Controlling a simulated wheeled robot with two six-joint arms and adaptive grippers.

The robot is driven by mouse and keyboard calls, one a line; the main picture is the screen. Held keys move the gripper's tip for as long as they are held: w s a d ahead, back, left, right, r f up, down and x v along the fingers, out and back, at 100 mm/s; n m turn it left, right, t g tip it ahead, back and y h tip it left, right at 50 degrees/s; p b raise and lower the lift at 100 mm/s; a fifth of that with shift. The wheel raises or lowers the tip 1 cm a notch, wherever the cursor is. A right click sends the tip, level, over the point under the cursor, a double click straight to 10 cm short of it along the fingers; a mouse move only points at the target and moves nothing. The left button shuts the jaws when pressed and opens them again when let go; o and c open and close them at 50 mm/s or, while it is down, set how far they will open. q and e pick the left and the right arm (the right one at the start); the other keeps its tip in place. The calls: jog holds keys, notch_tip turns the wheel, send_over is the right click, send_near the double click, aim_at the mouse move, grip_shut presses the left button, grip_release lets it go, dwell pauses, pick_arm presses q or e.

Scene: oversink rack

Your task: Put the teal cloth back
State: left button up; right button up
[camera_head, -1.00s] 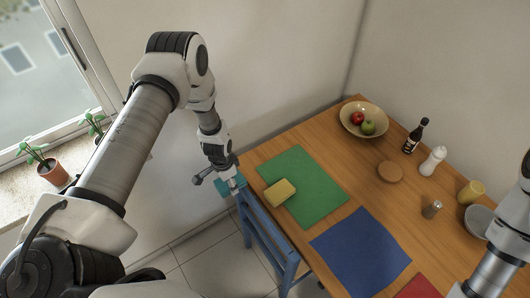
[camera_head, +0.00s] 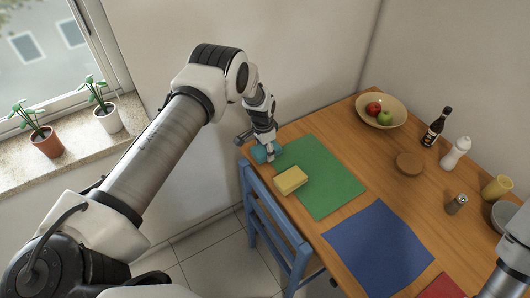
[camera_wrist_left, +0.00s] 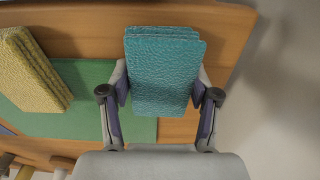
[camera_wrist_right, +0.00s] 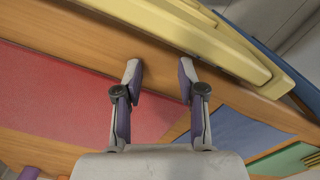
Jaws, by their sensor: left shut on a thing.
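The folded teal cloth (camera_wrist_left: 164,72) is between the two fingers of my left gripper (camera_wrist_left: 162,98) in the left wrist view. The gripper is shut on it. In the head view the teal cloth (camera_head: 262,154) shows under my left gripper (camera_head: 264,146), at the table's far left corner, beside the green mat (camera_head: 325,178). I cannot tell whether the cloth touches the table. My right gripper (camera_wrist_right: 160,82) is open and empty in the right wrist view, over the table edge near a red mat (camera_wrist_right: 85,95). Its fingers are outside the head view.
A blue mat (camera_head: 377,250) lies nearer. A blue chair (camera_head: 272,222) stands at the table's left side. A fruit bowl (camera_head: 396,112), dark bottle (camera_head: 435,128) and white shaker (camera_head: 455,152) stand farther back.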

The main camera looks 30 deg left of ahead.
pick_arm(q)
jog(key=shift+w, duration=0.1)
pick_arm(e)
jog(key=shift+w, duration=0.15)
pick_arm(q)
jog(key=o, duration=1.3)
jog(key=shift+o, duration=0.2)
jog(key=shift+s+r, duration=0.15)
jog(key=shift+s, duration=0.05)
pick_arm(e)
jog(key=shift+s+r, duration=0.1)
jog(key=shift+s, duration=0.1)
pick_arm(q)
jog(key=shift+w, duration=0.1)
